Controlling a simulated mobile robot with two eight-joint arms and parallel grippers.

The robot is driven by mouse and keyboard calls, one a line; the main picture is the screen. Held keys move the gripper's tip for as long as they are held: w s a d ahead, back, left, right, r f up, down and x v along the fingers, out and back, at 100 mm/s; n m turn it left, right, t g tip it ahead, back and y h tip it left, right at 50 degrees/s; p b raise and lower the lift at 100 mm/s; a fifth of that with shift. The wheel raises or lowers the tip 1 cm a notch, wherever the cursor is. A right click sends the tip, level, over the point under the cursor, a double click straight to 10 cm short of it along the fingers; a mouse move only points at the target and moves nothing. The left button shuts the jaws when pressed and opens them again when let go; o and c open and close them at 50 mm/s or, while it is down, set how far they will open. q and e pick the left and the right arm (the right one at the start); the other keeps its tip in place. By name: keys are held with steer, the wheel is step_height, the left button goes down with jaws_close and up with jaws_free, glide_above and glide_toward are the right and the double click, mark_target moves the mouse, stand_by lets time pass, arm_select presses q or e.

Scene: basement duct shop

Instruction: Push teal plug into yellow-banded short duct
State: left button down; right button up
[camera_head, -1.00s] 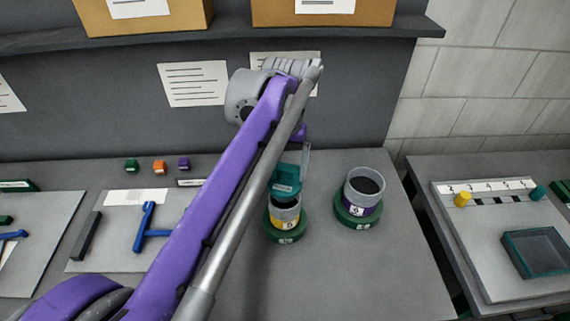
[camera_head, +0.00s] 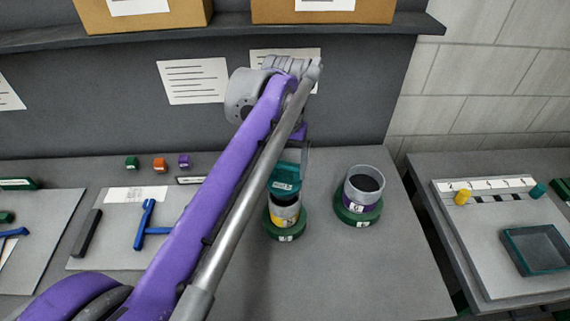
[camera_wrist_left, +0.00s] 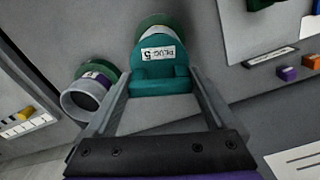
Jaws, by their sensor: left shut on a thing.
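The teal plug (camera_head: 286,179) has a white label and sits just above the yellow-banded short duct (camera_head: 284,214). In the head view it overlaps the duct's mouth; I cannot tell whether it touches the rim. The duct stands upright on a green round base (camera_head: 286,231). My left gripper (camera_head: 301,150) is shut on the plug, mostly behind my own arm in the head view. In the left wrist view the plug (camera_wrist_left: 161,62) is between the two fingers, its label reading "PLUG 5". A green rim (camera_wrist_left: 155,21) shows beyond it. My right gripper is not in view.
A purple-banded duct (camera_head: 363,190) on a green base stands close to the right. Blue T-shaped tools (camera_head: 148,225) and a dark bar (camera_head: 87,233) lie left. Small coloured blocks (camera_head: 160,163) line the back. A side table at right holds a teal-rimmed tray (camera_head: 540,251).

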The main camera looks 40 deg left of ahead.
mark_target(285, 179)
arm_select(q)
steer(key=shift+f, duration=0.25)
steer(key=shift+f+b, duration=1.1)
steer(key=shift+f, duration=0.85)
jaws_free()
steer(key=shift+r, duration=0.15)
step_height(285, 179, up, 11)
steer(key=shift+f+p, duration=0.2)
steer(key=shift+p, duration=0.35)
steer(key=shift+f, duration=0.1)
